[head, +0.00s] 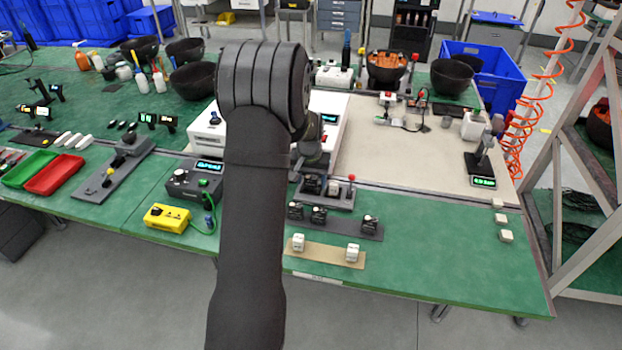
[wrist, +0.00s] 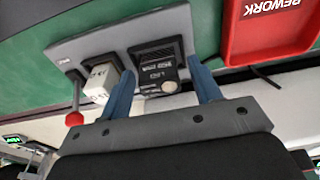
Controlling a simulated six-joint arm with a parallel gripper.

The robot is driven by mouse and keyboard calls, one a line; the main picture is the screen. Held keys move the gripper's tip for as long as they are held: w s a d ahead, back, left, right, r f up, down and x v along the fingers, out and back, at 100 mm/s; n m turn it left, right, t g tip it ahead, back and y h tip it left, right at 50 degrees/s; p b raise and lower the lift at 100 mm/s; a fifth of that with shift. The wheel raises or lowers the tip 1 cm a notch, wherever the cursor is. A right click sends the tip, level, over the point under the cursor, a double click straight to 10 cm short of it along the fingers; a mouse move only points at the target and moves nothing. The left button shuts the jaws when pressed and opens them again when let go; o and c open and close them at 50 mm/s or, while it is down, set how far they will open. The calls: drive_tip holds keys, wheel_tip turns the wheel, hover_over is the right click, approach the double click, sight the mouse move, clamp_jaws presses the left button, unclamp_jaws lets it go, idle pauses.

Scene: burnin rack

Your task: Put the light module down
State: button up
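The light module, a black block with LED lettering and a pale round knob, shows in the wrist view (wrist: 160,74). It sits at a grey fixture plate (wrist: 100,42) and appears upright. My gripper (wrist: 162,68) has its two blue fingers spread, one on each side of the module. Narrow gaps seem to show beside the block, though contact at the fingertips is hard to judge. In the head view my arm hides most of the gripper, and the fixture plate (head: 325,200) shows just below it.
A white block (wrist: 102,82) and a red-balled lever (wrist: 74,118) stand on the same plate beside the left finger. A red REWORK tray (wrist: 262,35) lies right of the gripper. In the head view, a grey strip (head: 345,228) with several black parts lies in front.

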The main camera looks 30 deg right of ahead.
sight(311, 176)
wheel_tip(311, 176, up, 12)
drive_tip(key=s+a, duration=0.1)
drive_tip(key=shift+s+a+r, duration=0.15)
idle(0.3)
drive_tip(key=f, duration=0.4)
drive_tip(key=w+d+f, duration=0.1)
drive_tip(key=f, duration=0.7)
drive_tip(key=shift+w+d+f, duration=0.15)
drive_tip(key=shift+r, duration=1.95)
drive_tip(key=shift+f, duration=0.15)
